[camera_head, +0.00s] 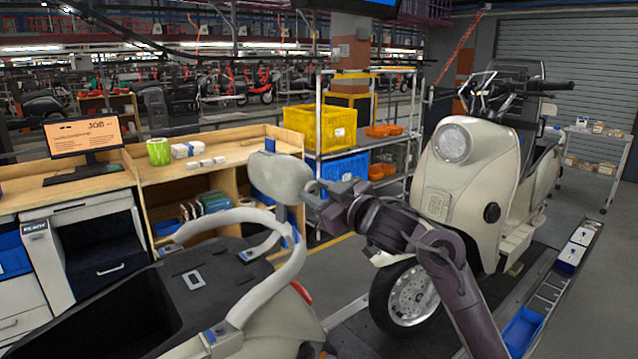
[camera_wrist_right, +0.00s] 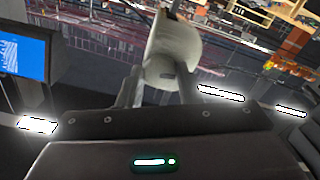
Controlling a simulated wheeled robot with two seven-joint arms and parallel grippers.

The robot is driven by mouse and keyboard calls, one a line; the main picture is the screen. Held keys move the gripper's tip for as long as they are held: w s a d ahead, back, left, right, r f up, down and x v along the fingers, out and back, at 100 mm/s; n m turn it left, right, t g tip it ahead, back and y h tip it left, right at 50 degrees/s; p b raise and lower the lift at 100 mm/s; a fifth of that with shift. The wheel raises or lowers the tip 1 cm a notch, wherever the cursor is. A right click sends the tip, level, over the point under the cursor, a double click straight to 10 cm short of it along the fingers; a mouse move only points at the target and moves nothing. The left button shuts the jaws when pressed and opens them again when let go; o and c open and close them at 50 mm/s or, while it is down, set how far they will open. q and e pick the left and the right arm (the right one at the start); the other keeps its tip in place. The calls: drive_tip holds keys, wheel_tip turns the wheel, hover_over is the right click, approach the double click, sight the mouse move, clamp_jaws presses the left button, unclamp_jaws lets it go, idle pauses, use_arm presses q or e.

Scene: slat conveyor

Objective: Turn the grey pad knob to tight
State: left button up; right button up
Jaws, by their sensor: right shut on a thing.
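The rounded grey-beige pad (camera_head: 279,178) stands on a post at the rear of the near scooter, above its pale grab rail (camera_head: 285,265). My right gripper (camera_head: 316,192) reaches in from the right and is shut at the right side of the pad. In the right wrist view the pad (camera_wrist_right: 178,45) rises beyond the two fingers (camera_wrist_right: 160,88). A grey knob-like end (camera_wrist_right: 160,74) sits between the fingers. The fingers hide most of the knob, and its turn position cannot be read. My left gripper is not in view.
A second cream scooter (camera_head: 466,175) stands at the right, close behind my right arm. A wooden bench (camera_head: 225,160) with a monitor (camera_head: 84,135) is at the left. A rack with yellow (camera_head: 320,125) and blue (camera_head: 338,168) crates stands behind the pad.

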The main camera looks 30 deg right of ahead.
drive_tip(key=shift+m+p, duration=0.5)
drive_tip(key=shift+m, duration=0.3)
drive_tip(key=shift+f, duration=0.1)
drive_tip(key=o, duration=1)
drive_tip(key=shift+s, duration=0.1)
drive_tip(key=shift+s, duration=0.25)
drive_tip(key=s, duration=0.2)
drive_tip(key=s+b, duration=0.1)
drive_tip(key=s, duration=0.1)
drive_tip(key=s+b, duration=0.1)
drive_tip(key=s, duration=0.2)
drive_tip(key=shift+d, duration=0.35)
